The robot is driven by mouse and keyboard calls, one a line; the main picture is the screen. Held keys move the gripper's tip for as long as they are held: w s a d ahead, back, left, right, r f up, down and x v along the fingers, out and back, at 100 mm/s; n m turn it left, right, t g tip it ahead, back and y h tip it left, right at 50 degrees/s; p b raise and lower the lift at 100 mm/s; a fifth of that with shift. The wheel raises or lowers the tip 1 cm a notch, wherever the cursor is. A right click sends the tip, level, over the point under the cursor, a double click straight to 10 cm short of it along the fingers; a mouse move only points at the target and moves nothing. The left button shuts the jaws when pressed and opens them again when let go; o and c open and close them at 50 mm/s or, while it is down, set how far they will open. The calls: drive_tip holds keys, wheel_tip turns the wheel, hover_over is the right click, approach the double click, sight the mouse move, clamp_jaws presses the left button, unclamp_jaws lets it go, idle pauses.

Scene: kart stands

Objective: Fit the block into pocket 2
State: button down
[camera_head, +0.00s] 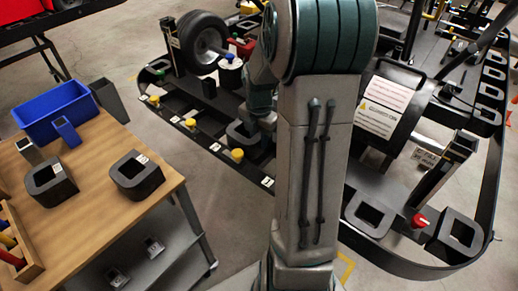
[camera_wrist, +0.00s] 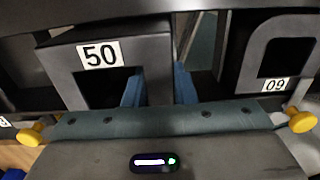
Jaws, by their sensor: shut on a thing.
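The block (camera_wrist: 62,65) is a dark grey squared ring with a white label reading 50. My gripper (camera_wrist: 160,88) is shut on its right wall in the wrist view, one blue finger in the block's opening and the other outside. In the head view the block (camera_head: 238,134) is at the near rail of the black kart stand, partly behind my arm; my fingertips are hidden there. The rail (camera_head: 222,158) has dark pockets, yellow knobs and small white labels too small to read. I cannot tell which is pocket 2, or whether the block is seated.
A second labelled ring (camera_wrist: 245,60) is close by at right in the wrist view. Yellow knobs (camera_wrist: 30,133) stand near my gripper. A wooden table (camera_head: 85,215) at left holds two grey rings and a blue bin (camera_head: 50,107). A wheel (camera_head: 200,40) stands behind the rail.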

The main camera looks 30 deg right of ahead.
sight(259, 150)
drive_tip(key=shift+f, duration=2.3)
drive_tip(key=shift+f, duration=0.2)
drive_tip(key=c, duration=1.2)
unclamp_jaws()
drive_tip(key=shift+r, duration=0.2)
